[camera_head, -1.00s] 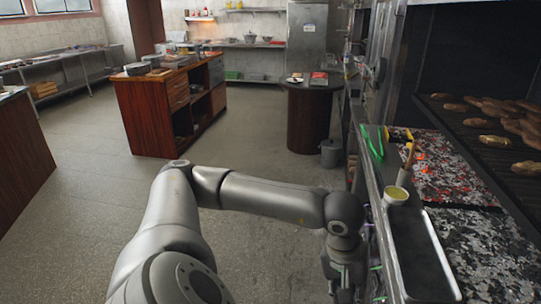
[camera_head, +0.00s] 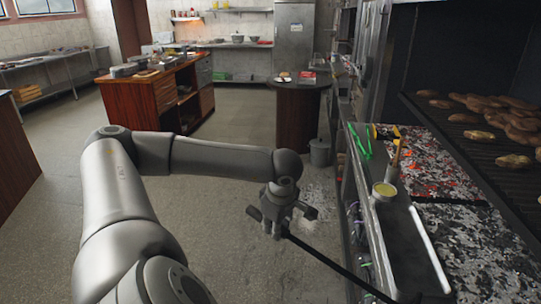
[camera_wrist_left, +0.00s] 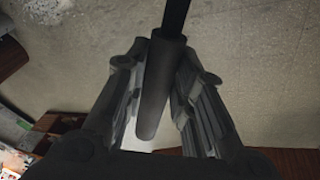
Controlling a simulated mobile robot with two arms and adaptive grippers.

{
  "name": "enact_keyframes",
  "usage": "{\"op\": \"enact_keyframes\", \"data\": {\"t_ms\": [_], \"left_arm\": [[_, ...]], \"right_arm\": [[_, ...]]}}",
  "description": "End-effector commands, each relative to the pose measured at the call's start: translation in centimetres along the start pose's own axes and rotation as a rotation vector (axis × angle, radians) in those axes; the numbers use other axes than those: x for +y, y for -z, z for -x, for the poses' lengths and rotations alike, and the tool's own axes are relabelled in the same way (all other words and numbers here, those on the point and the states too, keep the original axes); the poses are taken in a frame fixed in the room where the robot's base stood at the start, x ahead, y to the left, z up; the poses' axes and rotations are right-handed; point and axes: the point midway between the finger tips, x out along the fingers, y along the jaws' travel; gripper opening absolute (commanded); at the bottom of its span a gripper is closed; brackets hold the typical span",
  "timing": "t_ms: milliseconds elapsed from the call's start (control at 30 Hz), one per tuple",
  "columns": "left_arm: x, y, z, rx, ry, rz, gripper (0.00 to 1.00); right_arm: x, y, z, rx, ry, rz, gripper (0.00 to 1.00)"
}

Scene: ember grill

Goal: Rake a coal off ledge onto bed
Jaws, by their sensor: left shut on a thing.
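My left gripper (camera_head: 276,226) is shut on the dark handle of a long thin rod, likely the rake (camera_head: 325,262). The handle also shows between the fingers in the left wrist view (camera_wrist_left: 160,90). The rod slants down and right across the front of the grill and leaves the picture at the bottom, so its head is hidden. The ember bed (camera_head: 430,170) glows red at the back and is grey and ashy nearer. The steel ledge (camera_head: 366,196) runs along its left side. I cannot make out a separate coal on the ledge. My right gripper is not in view.
On the ledge are green tongs (camera_head: 360,142), a cup of yellow liquid (camera_head: 384,190) with a brush, and a long shallow tray (camera_head: 412,262). A grate (camera_head: 470,132) with several browned pieces of food hangs above the bed. The floor left of the ledge is open.

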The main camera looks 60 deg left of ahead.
Motion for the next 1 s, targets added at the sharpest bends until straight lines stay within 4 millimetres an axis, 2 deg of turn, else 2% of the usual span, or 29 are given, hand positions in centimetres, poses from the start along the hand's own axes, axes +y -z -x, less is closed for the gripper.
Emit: {"op": "enact_keyframes", "data": {"t_ms": [400,1000], "left_arm": [[1.4,-3.9,-2.0,-0.005,-0.002,0.0,0.0],[4.7,-9.4,-1.2,-0.005,-0.001,0.0,0.0]], "right_arm": [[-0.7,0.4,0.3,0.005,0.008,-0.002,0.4],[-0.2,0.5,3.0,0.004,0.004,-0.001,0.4]]}}
